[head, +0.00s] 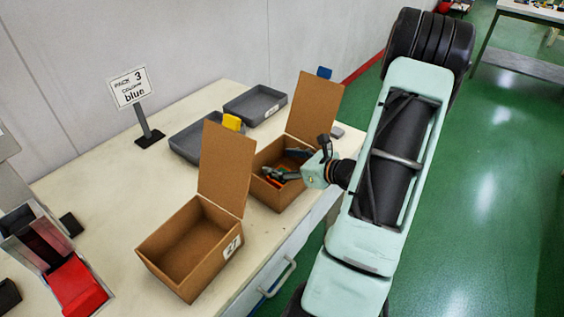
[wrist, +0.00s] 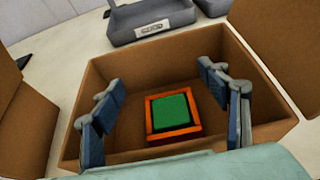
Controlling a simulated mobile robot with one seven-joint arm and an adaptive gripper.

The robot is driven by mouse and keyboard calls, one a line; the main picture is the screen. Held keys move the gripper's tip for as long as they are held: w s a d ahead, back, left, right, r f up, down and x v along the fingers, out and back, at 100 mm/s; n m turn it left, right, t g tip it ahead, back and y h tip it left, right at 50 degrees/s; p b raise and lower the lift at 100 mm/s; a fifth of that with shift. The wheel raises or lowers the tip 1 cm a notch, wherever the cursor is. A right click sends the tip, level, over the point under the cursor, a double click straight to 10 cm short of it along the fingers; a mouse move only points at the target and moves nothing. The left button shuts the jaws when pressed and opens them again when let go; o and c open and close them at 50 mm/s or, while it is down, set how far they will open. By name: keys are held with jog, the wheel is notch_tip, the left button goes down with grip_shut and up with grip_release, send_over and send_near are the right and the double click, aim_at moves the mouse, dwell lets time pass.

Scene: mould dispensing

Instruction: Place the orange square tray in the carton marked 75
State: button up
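The orange square tray (wrist: 150,137) with a green inside lies on the floor of a brown carton (wrist: 120,68) in the wrist view. My gripper (wrist: 165,115) is open, its two blue-grey fingers apart on either side of the tray without visibly touching it. In the head view my gripper (head: 284,172) reaches down into the far carton (head: 278,200), whose number I cannot see. A nearer carton (head: 185,265) stands open and empty, with a label that seems to read 27.
Two grey trays (head: 262,113) stand behind the cartons, with a yellow piece (head: 232,122) by one. A sign (head: 130,87) reads pack 3, colour blue. A red and grey device (head: 75,285) is at left. The raised carton flaps (head: 315,107) stand close to my gripper.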

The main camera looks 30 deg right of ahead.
jog(key=shift+r+p, duration=0.5)
jog(key=shift+p, duration=0.05)
jog(key=v, duration=1.2)
jog(key=shift+a+r, duration=0.1)
jog(key=shift+r, duration=0.05)
